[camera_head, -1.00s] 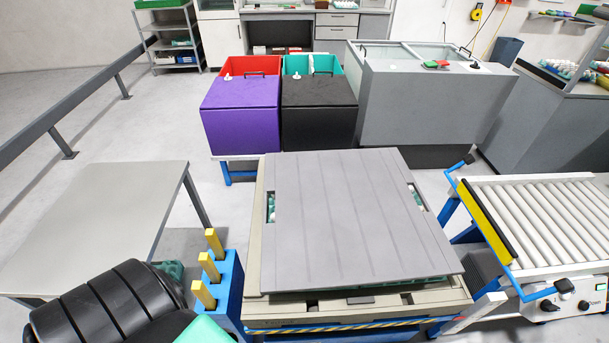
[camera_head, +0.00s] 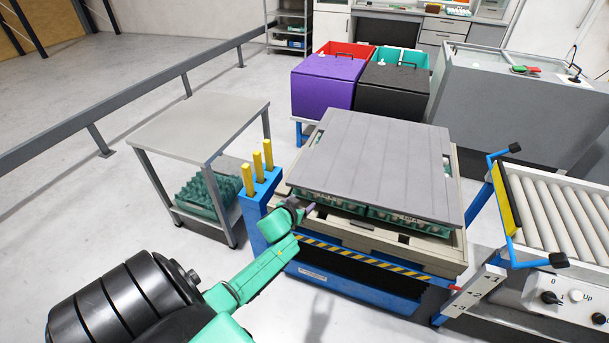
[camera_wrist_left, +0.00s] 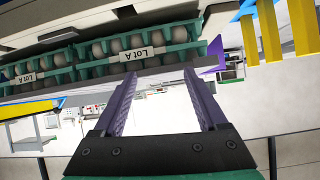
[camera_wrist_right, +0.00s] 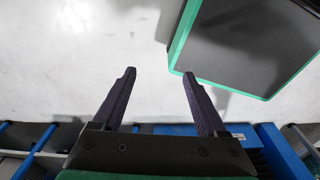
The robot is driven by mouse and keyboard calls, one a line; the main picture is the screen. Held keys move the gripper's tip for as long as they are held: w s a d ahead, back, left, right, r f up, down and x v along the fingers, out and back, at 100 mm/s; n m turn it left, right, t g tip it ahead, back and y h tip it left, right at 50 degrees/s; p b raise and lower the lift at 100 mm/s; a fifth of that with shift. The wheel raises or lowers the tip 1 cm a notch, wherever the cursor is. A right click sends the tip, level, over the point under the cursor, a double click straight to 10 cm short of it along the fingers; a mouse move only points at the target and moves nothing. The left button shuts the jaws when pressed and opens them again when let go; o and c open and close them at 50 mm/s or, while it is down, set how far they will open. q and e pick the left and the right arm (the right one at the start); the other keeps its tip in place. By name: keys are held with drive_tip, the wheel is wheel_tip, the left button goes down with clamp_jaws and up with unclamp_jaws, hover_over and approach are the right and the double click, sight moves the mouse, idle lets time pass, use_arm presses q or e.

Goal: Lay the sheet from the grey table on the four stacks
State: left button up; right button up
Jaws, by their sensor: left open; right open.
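The grey sheet (camera_head: 385,160) lies flat over the stacks of green egg trays (camera_head: 400,217) on the pallet (camera_head: 440,248). In the left wrist view two trays (camera_wrist_left: 140,54) carry "Lot A" labels. The grey table (camera_head: 205,120) has a bare top. My left gripper (camera_head: 305,210) is open and empty, close in front of the stacks' front left corner; its open fingers also show in the left wrist view (camera_wrist_left: 157,90). My right gripper (camera_wrist_right: 159,75) is open and empty above the floor, outside the head view.
A blue post with yellow pegs (camera_head: 258,165) stands left of the pallet. Green trays (camera_head: 210,190) lie on the table's lower shelf. A roller conveyor (camera_head: 560,210) is at the right. Purple (camera_head: 328,82) and black bins (camera_head: 393,88) stand behind. The floor at front left is clear.

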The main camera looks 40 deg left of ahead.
use_arm(q)
drive_tip(key=w+a+r+n+t+y+b, duration=0.1)
drive_tip(key=w+r+t, duration=0.25)
drive_tip(key=r, duration=0.85)
wheel_tip(320, 180, down, 15)
drive_tip(key=w+b, duration=0.1)
drive_tip(key=b, duration=1.3)
drive_tip(key=shift+w+a+r+g, duration=0.15)
drive_tip(key=shift+w+a+g, duration=0.1)
drive_tip(key=shift+a+g, duration=0.1)
use_arm(e)
wheel_tip(320, 180, down, 16)
drive_tip(key=d, duration=0.1)
drive_tip(key=shift+s+f, duration=0.2)
drive_tip(key=shift+s, duration=0.2)
drive_tip(key=shift+d, duration=0.1)
